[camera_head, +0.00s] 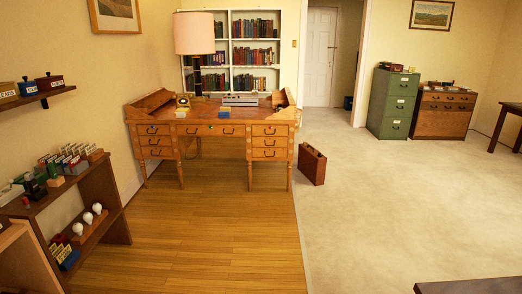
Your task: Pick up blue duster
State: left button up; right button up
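I cannot make out for certain which thing is the blue duster. A small blue block (224,115) lies near the front edge of the wooden desk (165,118), in the middle distance. More blue pieces show at the left: a small blue box (28,87) on the wall shelf (42,95) and a blue item (69,260) low in the brown shelf unit (118,229). Neither of my grippers shows in the head view.
A pink-shaded lamp (194,33) stands on the desk. A brown case (312,164) stands on the floor at its right. A green filing cabinet (393,103) and a wooden chest (443,115) stand farther right. The wooden floor before the desk is clear. A dark tabletop (470,286) shows at bottom right.

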aim_at(221, 113)
jog(key=i, duration=2.3)
jog(key=i+u, duration=0.15)
jog(key=i, duration=0.5)
jog(key=i+u, duration=0.15)
jog(key=i, duration=0.5)
jog(key=i+l+u, duration=0.15)
jog(key=i, duration=0.5)
